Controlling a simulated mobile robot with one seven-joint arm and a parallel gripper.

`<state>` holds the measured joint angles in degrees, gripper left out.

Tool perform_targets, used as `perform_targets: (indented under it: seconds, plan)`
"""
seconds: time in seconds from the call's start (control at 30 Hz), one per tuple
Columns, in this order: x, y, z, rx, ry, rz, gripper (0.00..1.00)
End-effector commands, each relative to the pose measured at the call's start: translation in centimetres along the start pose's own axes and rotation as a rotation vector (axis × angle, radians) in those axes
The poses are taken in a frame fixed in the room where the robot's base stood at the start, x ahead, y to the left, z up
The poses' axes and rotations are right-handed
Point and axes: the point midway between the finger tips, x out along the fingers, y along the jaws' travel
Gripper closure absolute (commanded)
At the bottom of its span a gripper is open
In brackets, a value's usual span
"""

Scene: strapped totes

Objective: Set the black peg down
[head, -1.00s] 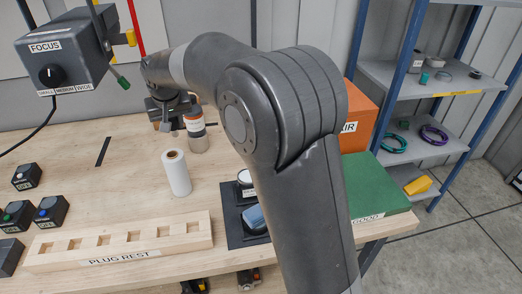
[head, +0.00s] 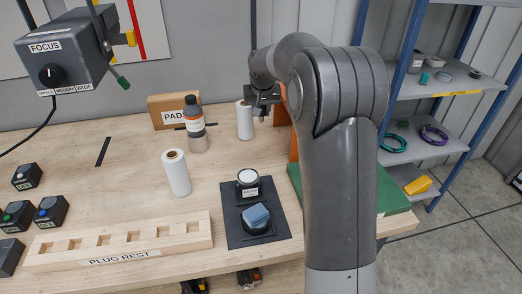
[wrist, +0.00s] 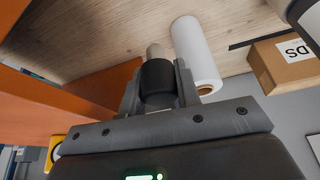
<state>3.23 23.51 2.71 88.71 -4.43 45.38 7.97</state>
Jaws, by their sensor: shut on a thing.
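In the wrist view, my gripper (wrist: 158,90) is shut on the black peg (wrist: 158,82), a short black cylinder with a pale narrower tip pointing away from the gripper. A white roll (wrist: 196,55) stands just to the right of the fingers; I cannot tell whether they touch. In the head view, my gripper (head: 262,97) is over the back of the workbench, by this white roll (head: 243,121) and left of the orange bin (head: 293,146). The peg is hard to make out there.
A PADS box (head: 168,111) and a bottle (head: 196,125) stand left of the gripper. Another white roll (head: 176,173), a black mat (head: 236,236) with a blue pad, and a wooden PLUG REST (head: 190,234) are nearer. Bare bench lies between. A green GOOD box (head: 397,224) is at right.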

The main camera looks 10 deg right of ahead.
Motion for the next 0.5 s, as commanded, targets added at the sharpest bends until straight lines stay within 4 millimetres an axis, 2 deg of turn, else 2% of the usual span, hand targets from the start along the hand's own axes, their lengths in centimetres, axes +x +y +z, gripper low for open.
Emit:
perform_targets:
  seconds: [0.3, 0.5]
  plan:
    - [4.7, 0.0, 2.0, -0.001, -0.004, 0.001, 0.94]
    - [6.7, 0.0, 2.9, 0.0, -0.003, 0.0, 0.94]
